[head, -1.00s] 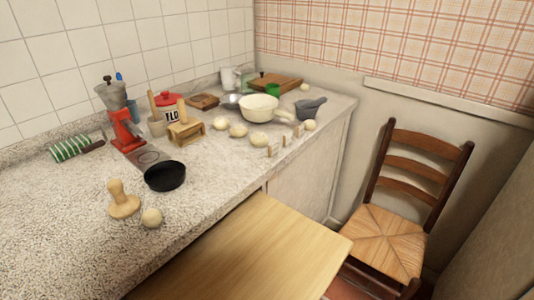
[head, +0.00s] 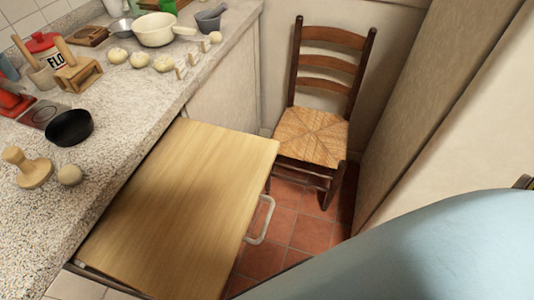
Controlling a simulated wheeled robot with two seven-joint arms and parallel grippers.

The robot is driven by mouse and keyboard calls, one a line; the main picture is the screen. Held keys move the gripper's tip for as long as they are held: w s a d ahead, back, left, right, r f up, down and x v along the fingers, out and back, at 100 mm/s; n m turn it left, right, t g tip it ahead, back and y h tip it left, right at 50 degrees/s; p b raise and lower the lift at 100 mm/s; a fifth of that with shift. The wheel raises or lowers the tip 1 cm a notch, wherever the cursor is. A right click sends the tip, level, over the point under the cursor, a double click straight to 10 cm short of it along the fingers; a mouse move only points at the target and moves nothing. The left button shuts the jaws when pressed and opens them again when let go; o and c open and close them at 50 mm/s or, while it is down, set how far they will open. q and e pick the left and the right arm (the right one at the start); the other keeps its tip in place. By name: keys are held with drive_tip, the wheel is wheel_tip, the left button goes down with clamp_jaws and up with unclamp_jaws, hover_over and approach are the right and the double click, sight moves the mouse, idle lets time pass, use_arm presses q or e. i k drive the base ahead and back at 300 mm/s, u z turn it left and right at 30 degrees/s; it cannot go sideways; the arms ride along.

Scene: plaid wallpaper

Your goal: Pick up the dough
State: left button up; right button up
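Several pale balls of dough lie on the speckled counter (head: 110,170) in the head view. One dough ball (head: 70,175) is at the near left, beside a wooden stamp-like tool (head: 27,168). A row of dough balls (head: 139,60) lies farther back, in front of a cream pot (head: 155,30). Neither of my grippers is in view.
A black pan (head: 69,127) and a wooden holder (head: 77,72) stand on the counter. A pull-out wooden board (head: 190,200) juts from the counter. A chair (head: 315,137) stands behind it on red tiles. A pale blue surface (head: 430,255) fills the lower right.

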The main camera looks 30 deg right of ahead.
sight(70, 175)
drive_tip(key=u, duration=0.7)
